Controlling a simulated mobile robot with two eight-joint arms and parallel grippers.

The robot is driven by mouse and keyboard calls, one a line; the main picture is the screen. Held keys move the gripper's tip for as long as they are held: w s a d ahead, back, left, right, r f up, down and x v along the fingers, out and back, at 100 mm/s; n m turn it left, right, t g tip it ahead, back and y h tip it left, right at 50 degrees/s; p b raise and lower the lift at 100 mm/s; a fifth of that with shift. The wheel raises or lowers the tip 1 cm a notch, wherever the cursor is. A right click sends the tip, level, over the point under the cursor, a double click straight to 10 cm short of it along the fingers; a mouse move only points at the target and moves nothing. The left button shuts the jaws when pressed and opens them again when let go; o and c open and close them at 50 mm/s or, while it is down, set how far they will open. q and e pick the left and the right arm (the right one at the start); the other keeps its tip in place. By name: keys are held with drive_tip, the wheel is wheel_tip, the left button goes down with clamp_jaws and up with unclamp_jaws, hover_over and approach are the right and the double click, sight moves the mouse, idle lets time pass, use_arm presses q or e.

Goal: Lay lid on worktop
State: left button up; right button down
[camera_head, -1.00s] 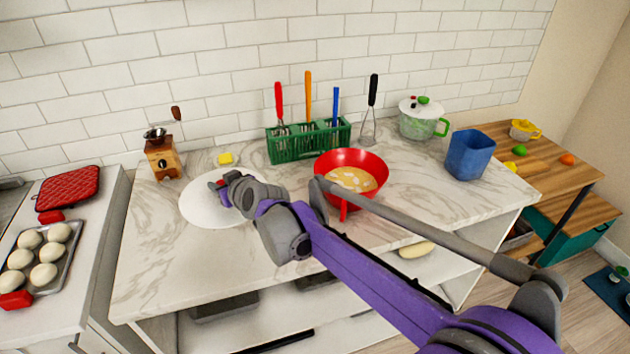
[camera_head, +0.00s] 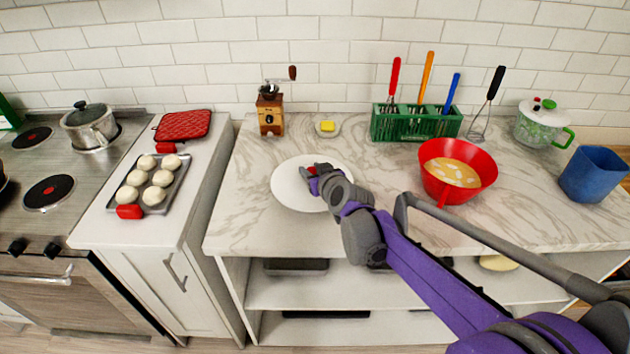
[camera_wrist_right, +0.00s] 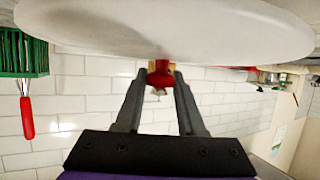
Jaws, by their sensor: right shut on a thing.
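The lid (camera_head: 290,190) is a white disc with a red knob, over the left part of the marble worktop (camera_head: 250,235) in the head view. My right gripper (camera_head: 313,172) is shut on its red knob. In the right wrist view the lid (camera_wrist_right: 120,25) fills the top, and my right gripper (camera_wrist_right: 160,82) has its two fingers around the red knob (camera_wrist_right: 160,74). I cannot tell whether the lid touches the worktop. My left gripper is not in view.
A red bowl (camera_head: 476,185) stands right of my arm. A wooden grinder (camera_head: 270,115), a small yellow-topped dish (camera_head: 327,128) and a green utensil rack (camera_head: 395,128) stand behind. A tray of buns (camera_head: 130,183) lies on the left counter. Front-left worktop is clear.

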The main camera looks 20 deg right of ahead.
drive_tip(key=shift+f, duration=1.85)
drive_tip(key=c, duration=0.5)
unclamp_jaws()
drive_tip(key=shift+f+b, duration=0.1)
drive_tip(key=shift+b, duration=0.2)
drive_tip(key=p+v, duration=0.1)
drive_tip(key=v, duration=1.1)
drive_tip(key=shift+s, duration=0.1)
drive_tip(key=s+f+g, duration=0.2)
drive_tip(key=s+f, duration=0.2)
drive_tip(key=s, duration=0.4)
drive_tip(key=s+f+m+g+h, duration=0.1)
drive_tip(key=s+f+g, duration=0.2)
drive_tip(key=s, duration=0.6)
drive_tip(key=s+a+f+g, duration=0.1)
drive_tip(key=s+f+g, duration=0.2)
drive_tip(key=s, duration=0.6)
drive_tip(key=shift+f+h, duration=0.3)
drive_tip(key=shift+f, duration=0.7)
